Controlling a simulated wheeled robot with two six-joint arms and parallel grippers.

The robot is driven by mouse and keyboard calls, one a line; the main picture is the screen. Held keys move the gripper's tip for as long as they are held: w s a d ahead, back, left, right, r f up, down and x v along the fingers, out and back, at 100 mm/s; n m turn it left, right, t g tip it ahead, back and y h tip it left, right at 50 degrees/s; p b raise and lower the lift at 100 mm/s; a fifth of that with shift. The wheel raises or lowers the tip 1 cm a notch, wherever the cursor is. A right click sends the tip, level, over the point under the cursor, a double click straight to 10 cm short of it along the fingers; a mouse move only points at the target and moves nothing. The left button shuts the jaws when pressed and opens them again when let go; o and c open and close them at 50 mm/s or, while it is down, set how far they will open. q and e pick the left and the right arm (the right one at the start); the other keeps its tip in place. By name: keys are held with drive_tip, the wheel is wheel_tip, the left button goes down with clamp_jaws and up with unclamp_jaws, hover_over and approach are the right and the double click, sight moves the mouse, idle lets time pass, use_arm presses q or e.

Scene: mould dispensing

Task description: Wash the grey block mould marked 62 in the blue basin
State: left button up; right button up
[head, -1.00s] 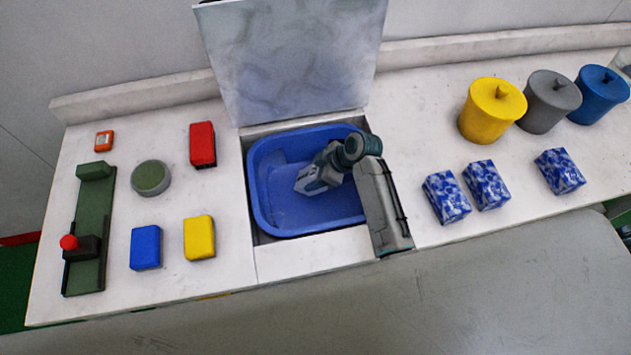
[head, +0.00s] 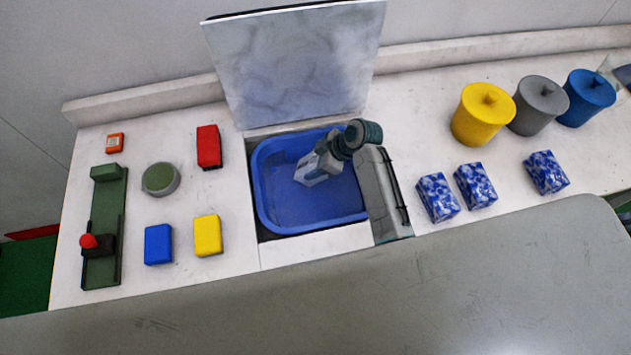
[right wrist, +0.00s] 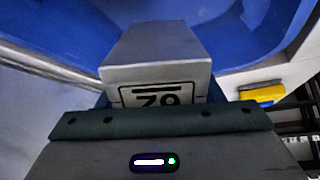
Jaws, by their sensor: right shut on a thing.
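The grey block mould (right wrist: 158,62) shows close up in the right wrist view, its label upside down and partly hidden by the gripper; the digits fit 62. My right gripper (head: 318,168) is shut on it, over the blue basin (head: 275,213) in the head view. The gripper also fills the bottom of the right wrist view (right wrist: 160,118). In the head view the block is small and hard to part from the gripper. I cannot tell whether it touches the basin floor. My left gripper is not in view.
A tilted grey panel (head: 295,60) stands behind the basin. Left are a green fixture (head: 105,230), a round green-topped piece (head: 160,179), and red (head: 208,147), blue (head: 158,244) and yellow (head: 207,235) blocks. Right are patterned blocks (head: 437,198) and lidded pots (head: 482,115).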

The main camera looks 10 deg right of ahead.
drive_tip(key=shift+r, duration=3.25)
drive_tip(key=shift+r, duration=2)
drive_tip(key=shift+w, duration=0.1)
